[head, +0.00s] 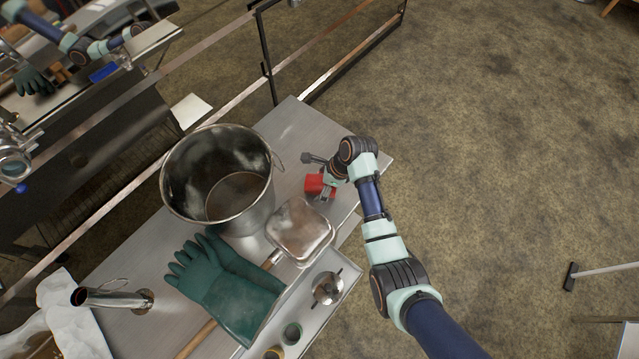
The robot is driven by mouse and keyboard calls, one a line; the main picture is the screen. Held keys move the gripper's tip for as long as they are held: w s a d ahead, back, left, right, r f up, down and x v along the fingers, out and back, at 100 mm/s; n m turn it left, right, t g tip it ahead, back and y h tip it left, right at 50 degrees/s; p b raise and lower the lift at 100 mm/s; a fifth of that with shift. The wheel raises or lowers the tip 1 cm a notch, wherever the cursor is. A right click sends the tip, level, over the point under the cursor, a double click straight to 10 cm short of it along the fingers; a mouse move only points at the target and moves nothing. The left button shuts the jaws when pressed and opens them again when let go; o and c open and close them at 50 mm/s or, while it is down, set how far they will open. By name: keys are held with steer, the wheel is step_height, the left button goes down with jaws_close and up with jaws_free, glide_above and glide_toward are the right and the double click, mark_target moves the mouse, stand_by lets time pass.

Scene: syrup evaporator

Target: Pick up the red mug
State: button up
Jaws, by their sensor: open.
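The red mug (314,184) stands on the metal table near its right edge, to the right of the steel bucket. My gripper (325,196) is at the mug's right side, with the arm reaching in from the lower right. The gripper is open. My wrist and the fingers hide part of the mug, and I cannot tell whether the fingers touch it or are around it.
A large steel bucket (217,180) stands left of the mug. A square metal scoop (300,232) lies just below it. Green gloves (226,287), a tray (338,292) holding small items and a metal cylinder (108,298) are nearer. A rail frame runs behind the table.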

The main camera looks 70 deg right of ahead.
steer(key=shift+w+f, duration=0.1)
steer(key=shift+f, duration=0.05)
steer(key=c, duration=1.4)
step_height(320, 180, up, 20)
steer(key=p, duration=0.7)
steer(key=shift+p, duration=0.3)
steer(key=shift+c, duration=0.2)
